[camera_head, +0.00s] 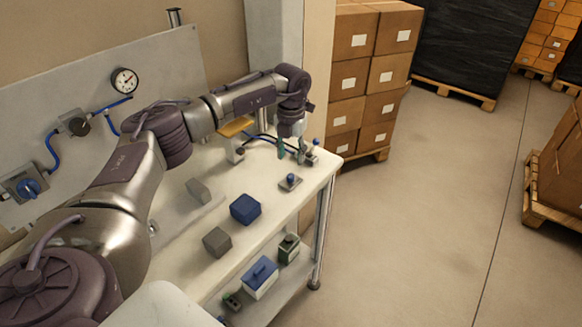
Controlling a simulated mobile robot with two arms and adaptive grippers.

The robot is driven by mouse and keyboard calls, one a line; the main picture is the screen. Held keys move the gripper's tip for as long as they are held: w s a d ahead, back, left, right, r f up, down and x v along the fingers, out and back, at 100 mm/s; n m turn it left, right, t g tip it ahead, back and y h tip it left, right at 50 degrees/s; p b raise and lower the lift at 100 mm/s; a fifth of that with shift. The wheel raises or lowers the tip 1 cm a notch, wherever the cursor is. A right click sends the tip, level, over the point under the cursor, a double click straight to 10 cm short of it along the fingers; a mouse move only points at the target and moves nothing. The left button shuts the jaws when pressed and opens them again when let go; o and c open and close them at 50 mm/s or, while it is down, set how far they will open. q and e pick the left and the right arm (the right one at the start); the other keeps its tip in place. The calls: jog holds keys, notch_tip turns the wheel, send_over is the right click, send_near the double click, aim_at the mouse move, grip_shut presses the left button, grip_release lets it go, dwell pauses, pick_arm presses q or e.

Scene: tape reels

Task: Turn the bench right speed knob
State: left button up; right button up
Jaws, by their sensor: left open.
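My left gripper (291,153) is open and points down over the far right end of the bench (262,166). Its two fingers are apart, with nothing visible between them. A small grey fitting with a blue-topped knob (316,143) is just right of the fingers, partly hidden behind them. I cannot tell which of these is the right speed knob. The gripper appears apart from the nearer knob. My right gripper is out of view.
A blue block (245,209) and grey blocks (217,242) lie on the bench. A blue-lidded box (260,277) is on the lower shelf.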

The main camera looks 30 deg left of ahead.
pick_arm(q)
jog(key=shift+r, duration=2.25)
